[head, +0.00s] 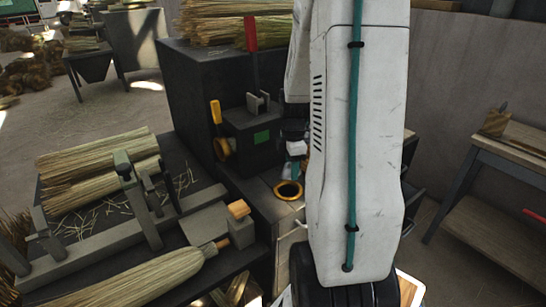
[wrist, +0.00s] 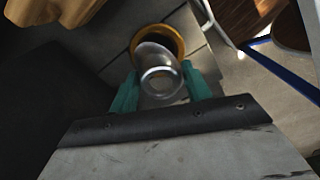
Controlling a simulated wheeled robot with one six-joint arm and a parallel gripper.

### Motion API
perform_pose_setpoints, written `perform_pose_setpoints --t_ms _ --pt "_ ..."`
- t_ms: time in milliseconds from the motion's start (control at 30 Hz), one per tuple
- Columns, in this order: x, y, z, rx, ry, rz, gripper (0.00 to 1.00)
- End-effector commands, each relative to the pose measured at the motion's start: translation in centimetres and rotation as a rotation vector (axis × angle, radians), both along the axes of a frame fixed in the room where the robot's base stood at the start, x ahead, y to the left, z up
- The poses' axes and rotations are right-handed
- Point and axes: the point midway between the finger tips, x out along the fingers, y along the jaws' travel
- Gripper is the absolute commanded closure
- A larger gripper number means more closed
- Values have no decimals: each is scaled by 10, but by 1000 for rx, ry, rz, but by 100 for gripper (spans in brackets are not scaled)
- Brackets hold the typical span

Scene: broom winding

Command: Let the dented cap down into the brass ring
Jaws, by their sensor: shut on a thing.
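The ring has a dark opening and also shows in the head view (head: 288,190), flat on a grey surface. There my gripper (head: 292,172) is just above the ring, partly hidden by my arm, and the cap is hard to make out.
To the left, a bench holds straw bundles (head: 98,170), a metal clamp frame (head: 140,205) and a broom (head: 130,277). A wooden table (head: 510,150) is at the far right.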

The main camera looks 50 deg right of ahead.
Motion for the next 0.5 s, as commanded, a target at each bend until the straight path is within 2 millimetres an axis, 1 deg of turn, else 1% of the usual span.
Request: perform_pose_setpoints --t_ms 133,233,500 --pt "0 1 -2 0 0 1 73" --pt "0 1 -8 1 2 2 73" --pt "0 1 -33 1 2 1 73"
